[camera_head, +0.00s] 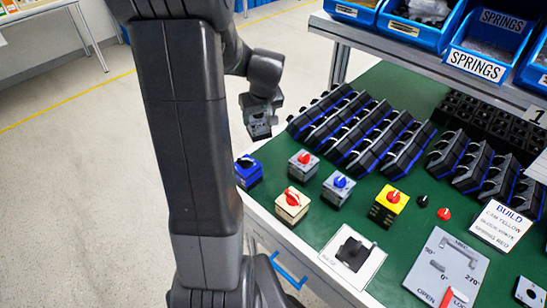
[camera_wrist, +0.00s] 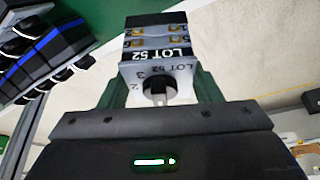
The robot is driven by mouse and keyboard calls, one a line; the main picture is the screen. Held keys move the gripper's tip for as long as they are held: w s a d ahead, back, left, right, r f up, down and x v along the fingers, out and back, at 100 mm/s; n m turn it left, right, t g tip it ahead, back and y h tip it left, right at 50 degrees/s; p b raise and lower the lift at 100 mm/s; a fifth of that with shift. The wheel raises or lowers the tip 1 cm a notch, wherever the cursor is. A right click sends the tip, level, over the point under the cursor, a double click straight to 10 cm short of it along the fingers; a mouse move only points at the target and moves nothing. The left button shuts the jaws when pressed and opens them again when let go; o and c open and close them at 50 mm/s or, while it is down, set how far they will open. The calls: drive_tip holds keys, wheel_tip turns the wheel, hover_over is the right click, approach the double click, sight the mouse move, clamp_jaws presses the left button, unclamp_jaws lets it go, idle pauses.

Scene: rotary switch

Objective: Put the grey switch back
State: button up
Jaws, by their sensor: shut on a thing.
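My gripper (camera_wrist: 158,82) is shut on a grey switch (camera_wrist: 158,70) with a black knob, held between its two green fingers in the wrist view. The switch's label reads LOT 52, and numbered brass terminals show on its body. In the head view my gripper (camera_head: 260,112) is at the left edge of the green table, behind the row of switches. The held switch is small and hard to make out there. Other grey switches stand on the table, one with a red knob (camera_head: 303,163) and one with a blue knob (camera_head: 339,188).
A blue switch (camera_head: 248,171), a cream switch (camera_head: 292,205) and a yellow switch (camera_head: 389,205) stand nearby. Black sloped racks (camera_head: 360,132) fill the table's back. A white plate with a black part (camera_head: 352,254) and a grey dial panel (camera_head: 447,268) lie in front.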

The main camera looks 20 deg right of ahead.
drive_tip(key=s+d+r, duration=0.2)
drive_tip(key=s+d, duration=0.1)
wheel_tip(320, 180, down, 10)
drive_tip(key=shift+s+d+r, duration=0.1)
drive_tip(key=shift+s+r, duration=0.05)
drive_tip(key=shift+r, duration=0.05)
drive_tip(key=shift+f+b, duration=0.1)
drive_tip(key=shift+b, duration=0.3)
drive_tip(key=o, duration=1.2)
drive_tip(key=shift+s+r, duration=0.15)
drive_tip(key=shift+r, duration=0.4)
drive_tip(key=v, duration=1.1)
drive_tip(key=shift+p, duration=0.3)
drive_tip(key=shift+d, duration=0.1)
